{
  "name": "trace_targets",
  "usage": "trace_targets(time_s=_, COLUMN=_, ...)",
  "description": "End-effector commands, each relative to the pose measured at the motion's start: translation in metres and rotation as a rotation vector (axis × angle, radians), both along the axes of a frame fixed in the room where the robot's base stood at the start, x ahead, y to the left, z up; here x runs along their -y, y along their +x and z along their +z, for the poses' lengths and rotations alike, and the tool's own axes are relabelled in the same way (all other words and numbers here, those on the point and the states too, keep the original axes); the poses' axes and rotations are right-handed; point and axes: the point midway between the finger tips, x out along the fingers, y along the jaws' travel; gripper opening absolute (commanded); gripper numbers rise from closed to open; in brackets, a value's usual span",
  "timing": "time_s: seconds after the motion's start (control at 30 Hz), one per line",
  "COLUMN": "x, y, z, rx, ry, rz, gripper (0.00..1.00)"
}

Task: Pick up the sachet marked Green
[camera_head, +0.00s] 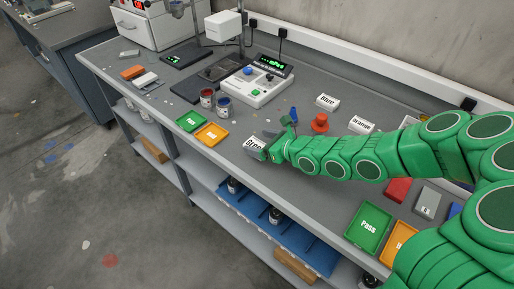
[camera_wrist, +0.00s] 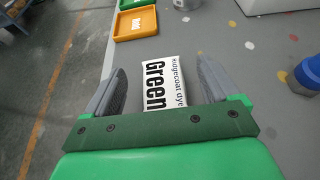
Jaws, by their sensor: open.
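The white sachet marked Green (camera_head: 255,144) lies on the grey bench near its front edge. In the wrist view the sachet (camera_wrist: 166,84) shows its label "Green" and sits between the two grey fingers, with a gap on each side. My gripper (camera_head: 268,139) is open around or just above the sachet. I cannot tell whether the fingers are level with it. The sachet's near end is hidden by the gripper's green bar in the wrist view.
Sachets marked Blue (camera_head: 328,102) and Orange (camera_head: 361,124) lie farther back, near a red knobbed object (camera_head: 320,122). A green tray (camera_head: 191,121) and an orange tray (camera_head: 211,134) lie left of the gripper. Paint tins (camera_head: 223,106) and a white device (camera_head: 257,86) stand behind them.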

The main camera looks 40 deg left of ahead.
Motion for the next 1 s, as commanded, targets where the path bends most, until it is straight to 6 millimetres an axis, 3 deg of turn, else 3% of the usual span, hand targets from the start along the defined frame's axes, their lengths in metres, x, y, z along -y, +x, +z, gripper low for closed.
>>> trace_targets(time_s=0.13, x=0.001, y=0.000, z=-0.018, rx=-0.004, ry=-0.005, rz=-0.001, gripper=0.88)
trace_targets(time_s=0.4, x=-0.024, y=0.000, z=-0.025, rx=0.003, ry=-0.002, rz=0.001, gripper=0.88)
trace_targets(time_s=0.77, x=-0.028, y=0.000, z=-0.026, rx=0.000, ry=-0.001, rz=0.000, gripper=0.88)
trace_targets(time_s=1.0, x=-0.027, y=0.000, z=-0.026, rx=0.000, ry=-0.001, rz=0.000, gripper=0.52)
